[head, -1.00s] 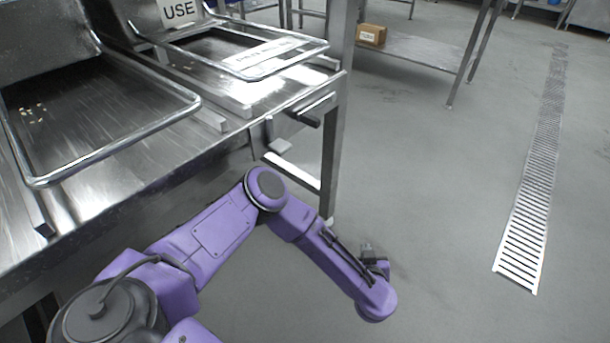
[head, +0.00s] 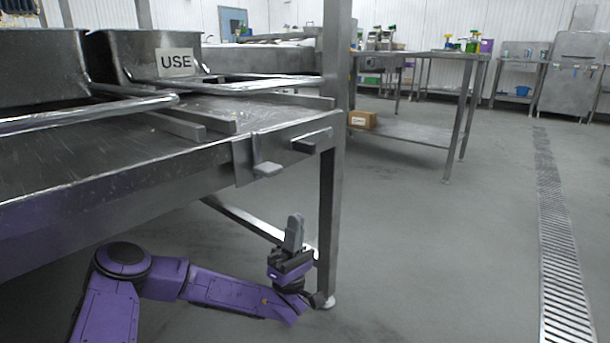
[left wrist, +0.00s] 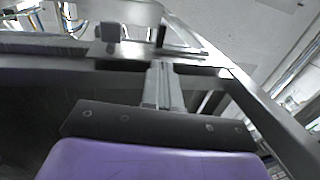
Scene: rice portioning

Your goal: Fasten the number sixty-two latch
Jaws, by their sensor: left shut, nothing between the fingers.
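A grey metal latch (head: 260,158) with a small flat tab is mounted at the right end of the steel table's front edge. No number is readable on it. A dark bar-like handle (head: 312,141) sticks out just right of it. My left gripper (head: 294,222) points upward, below and slightly right of the latch, apart from it. Its fingers are shut and empty. In the left wrist view the shut fingers (left wrist: 165,72) reach toward the table edge, where a dark knob-like part (left wrist: 110,32) shows. My right gripper is out of view.
The steel table (head: 120,185) overhangs my left arm. Its leg (head: 330,215) stands close right of my gripper. Metal trays and a "USE" sign (head: 175,61) are on top. A cardboard box (head: 362,120) sits on a low shelf behind. Floor to the right is clear.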

